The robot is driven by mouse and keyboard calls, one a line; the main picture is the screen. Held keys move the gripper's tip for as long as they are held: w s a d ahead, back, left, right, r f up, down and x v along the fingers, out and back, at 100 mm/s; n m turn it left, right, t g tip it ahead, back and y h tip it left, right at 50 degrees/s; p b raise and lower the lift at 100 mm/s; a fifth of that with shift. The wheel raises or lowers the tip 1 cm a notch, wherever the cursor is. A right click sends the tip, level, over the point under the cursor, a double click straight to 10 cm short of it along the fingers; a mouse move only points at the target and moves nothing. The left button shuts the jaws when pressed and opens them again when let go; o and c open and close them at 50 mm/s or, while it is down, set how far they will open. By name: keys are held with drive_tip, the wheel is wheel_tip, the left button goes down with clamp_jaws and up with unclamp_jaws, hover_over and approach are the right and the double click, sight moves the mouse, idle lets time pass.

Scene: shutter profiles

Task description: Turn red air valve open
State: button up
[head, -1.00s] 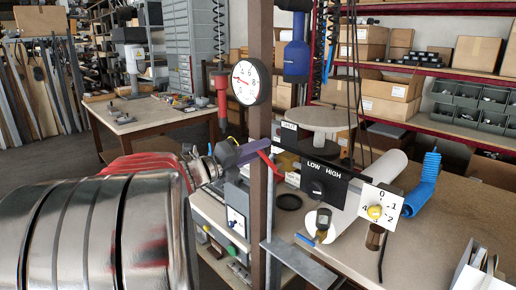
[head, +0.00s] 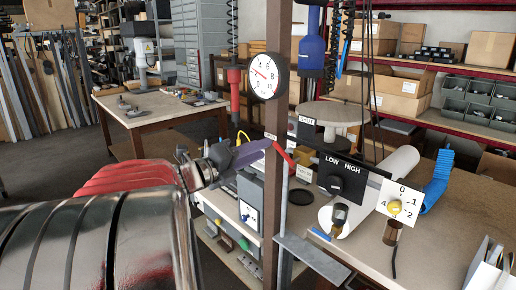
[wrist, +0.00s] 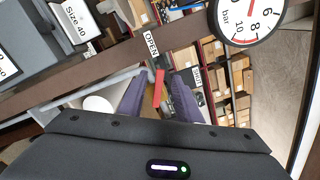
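The red valve lever (head: 284,153) is a short red handle on the brown post, below the round gauge. In the wrist view the red lever (wrist: 159,88) shows between my two purple fingers. My gripper (head: 258,150) is at the lever, coming from the left; it also shows in the wrist view (wrist: 160,98). The fingers stand on either side of the lever, with a visible gap at least on the left. I cannot tell whether either finger touches it. An OPEN label (wrist: 151,44) is above the lever and a SHUT label (wrist: 197,77) is to its right. The valve body is largely hidden.
The brown post (head: 277,105) carries the gauge (head: 267,75). A black LOW/HIGH switch box (head: 342,176) and a white dial plate (head: 397,203) are to the right. A grey metal ledge (head: 312,258) juts out below. A workbench (head: 440,200) fills the right.

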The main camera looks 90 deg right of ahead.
drive_tip(key=shift+w+a, duration=0.5)
drive_tip(key=shift+a, duration=0.05)
